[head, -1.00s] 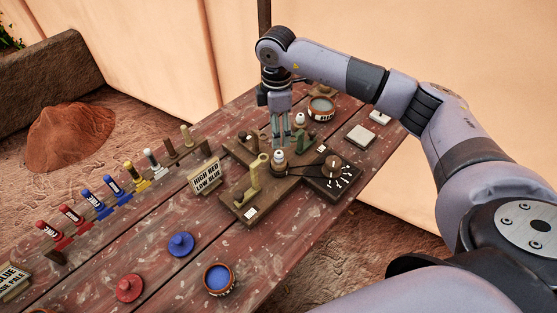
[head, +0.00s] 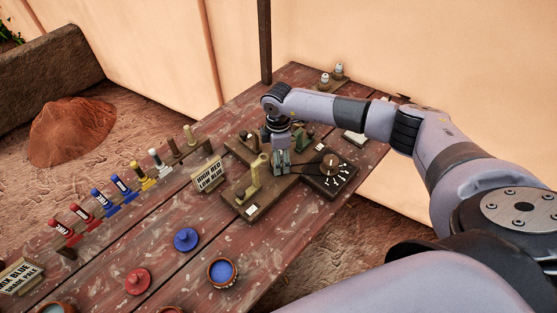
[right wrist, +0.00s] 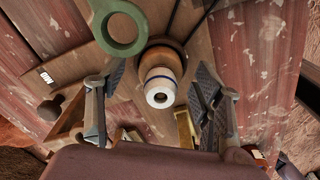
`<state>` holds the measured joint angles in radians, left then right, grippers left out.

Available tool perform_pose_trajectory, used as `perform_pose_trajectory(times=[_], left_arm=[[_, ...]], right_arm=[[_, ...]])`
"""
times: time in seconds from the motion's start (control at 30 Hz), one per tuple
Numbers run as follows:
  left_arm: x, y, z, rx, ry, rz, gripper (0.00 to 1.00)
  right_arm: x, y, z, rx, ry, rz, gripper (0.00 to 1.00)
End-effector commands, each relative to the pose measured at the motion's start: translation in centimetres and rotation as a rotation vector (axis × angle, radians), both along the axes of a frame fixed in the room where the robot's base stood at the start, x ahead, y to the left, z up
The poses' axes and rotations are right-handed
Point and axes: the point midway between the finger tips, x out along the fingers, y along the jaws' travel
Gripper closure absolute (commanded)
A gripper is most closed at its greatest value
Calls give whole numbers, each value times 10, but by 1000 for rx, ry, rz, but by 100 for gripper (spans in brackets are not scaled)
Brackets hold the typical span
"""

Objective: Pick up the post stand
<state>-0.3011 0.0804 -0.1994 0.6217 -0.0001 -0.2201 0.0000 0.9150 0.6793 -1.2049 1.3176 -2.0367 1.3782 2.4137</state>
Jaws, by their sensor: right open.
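A turned brown post with a white, blue-banded tip, which looks like the post stand (right wrist: 160,80), stands upright on the wooden board (head: 240,203). In the head view my gripper hides it. My right gripper (head: 281,168) is lowered over it from above. In the right wrist view the right gripper (right wrist: 158,98) is open, with one finger on each side of the post and gaps visible between. My left gripper is not in view.
A dark dial box (head: 333,176) sits to the right. A sign (head: 209,175), blue lid (head: 186,239) and blue-filled bowl (head: 222,272) are nearer.

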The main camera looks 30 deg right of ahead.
Motion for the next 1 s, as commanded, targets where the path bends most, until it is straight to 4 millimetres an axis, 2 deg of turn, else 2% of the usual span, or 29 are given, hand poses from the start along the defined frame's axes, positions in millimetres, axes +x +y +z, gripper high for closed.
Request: perform_pose_trajectory(times=[0.13, 0.77, 1.0], left_arm=[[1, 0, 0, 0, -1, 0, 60], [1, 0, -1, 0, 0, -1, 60], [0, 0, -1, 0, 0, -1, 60]], right_arm=[[0, 0, 0, 0, 0, 0, 40], [0, 0, 0, 0, 1, -1, 82], [0, 0, 1, 0, 0, -1, 84]])
